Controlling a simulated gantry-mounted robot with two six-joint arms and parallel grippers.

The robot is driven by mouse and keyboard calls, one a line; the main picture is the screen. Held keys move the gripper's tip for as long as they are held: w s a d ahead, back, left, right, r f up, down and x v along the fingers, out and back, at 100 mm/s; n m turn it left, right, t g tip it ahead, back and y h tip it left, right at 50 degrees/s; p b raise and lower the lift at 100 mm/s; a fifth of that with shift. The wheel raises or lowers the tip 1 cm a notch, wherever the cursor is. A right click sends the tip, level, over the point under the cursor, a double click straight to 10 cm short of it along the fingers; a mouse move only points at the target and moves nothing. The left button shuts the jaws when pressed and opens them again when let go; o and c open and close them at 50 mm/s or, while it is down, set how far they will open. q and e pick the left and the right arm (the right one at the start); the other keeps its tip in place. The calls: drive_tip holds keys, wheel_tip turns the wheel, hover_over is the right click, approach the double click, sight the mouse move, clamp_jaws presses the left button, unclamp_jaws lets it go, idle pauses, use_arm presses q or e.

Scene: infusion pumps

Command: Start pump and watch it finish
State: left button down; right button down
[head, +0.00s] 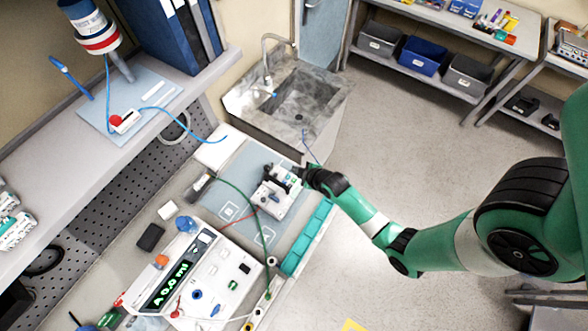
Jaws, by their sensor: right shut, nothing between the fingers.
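A small white device (272,203), which looks like the pump, stands on a blue-grey mat (234,200) on the bench. A larger white unit (222,270) in front of it has a dark display (180,272) with green characters that read about "A 0.0 ml". My right gripper (284,177) is shut and empty at the small device's upper right side. Its dark fingers overlap the device in the head view, and I cannot tell whether they touch it. The fingers hide part of the device's top. My left gripper is not in view.
A teal tray (306,238) runs along the bench's right edge. Green and red leads cross the mat. A black block (150,237) and a white block (168,210) lie left of the mat. A sink (302,100) stands behind.

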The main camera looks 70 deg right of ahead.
drive_tip(key=b, duration=0.5)
hover_over(291, 176)
drive_tip(key=s+a, duration=0.2)
drive_tip(key=s, duration=0.1)
drive_tip(key=f, duration=0.5)
drive_tip(key=shift+d+f, duration=0.2)
drive_tip(key=shift+f, duration=0.15)
drive_tip(key=shift+f+b, duration=0.3)
drive_tip(key=shift+f, duration=0.35)
drive_tip(key=shift+f, duration=0.1)
drive_tip(key=shift+f+b, duration=0.3)
drive_tip(key=shift+f+b, duration=0.4)
drive_tip(key=shift+f, duration=0.1)
idle(0.5)
drive_tip(key=shift+r, duration=0.15)
drive_tip(key=shift+r+p, duration=0.8)
drive_tip(key=shift+p, duration=0.15)
